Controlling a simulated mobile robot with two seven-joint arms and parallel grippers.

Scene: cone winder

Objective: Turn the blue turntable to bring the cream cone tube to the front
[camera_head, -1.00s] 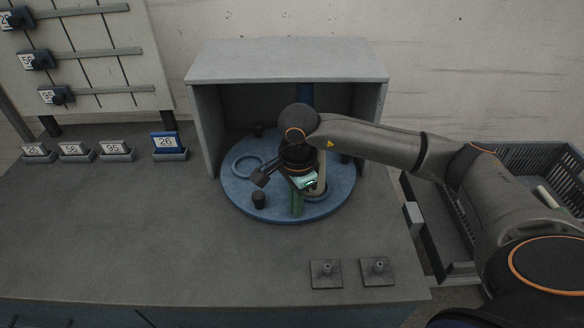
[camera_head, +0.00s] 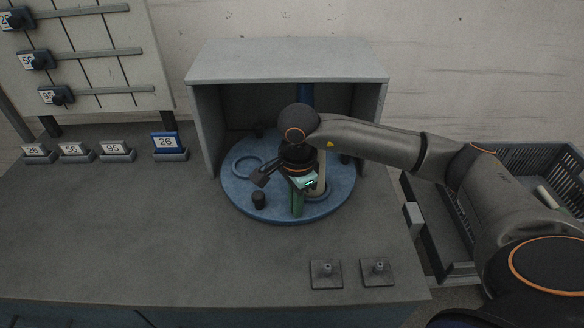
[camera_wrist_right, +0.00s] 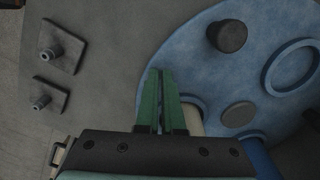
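The blue turntable (camera_head: 285,212) sits partly inside a grey open-fronted housing. A cream cone tube (camera_head: 321,172) stands on its right part, partly hidden by my right gripper; its edge also shows in the right wrist view (camera_wrist_right: 190,120), beside the fingers. A blue tube (camera_head: 305,95) stands at the back, and it shows in the wrist view (camera_wrist_right: 258,158). A black knob (camera_head: 259,200) stands on the front left of the turntable. My right gripper (camera_head: 297,212) points down at the front of the turntable, its green fingers together (camera_wrist_right: 162,72) with nothing seen between them. My left gripper is not in view.
The grey housing (camera_head: 288,62) closes over the turntable's back. Two plates with pegs (camera_head: 326,273) (camera_head: 378,270) lie at the front right of the table. Number blocks, one a blue 26 (camera_head: 165,143), stand at the left. A dark crate (camera_head: 545,165) is at right.

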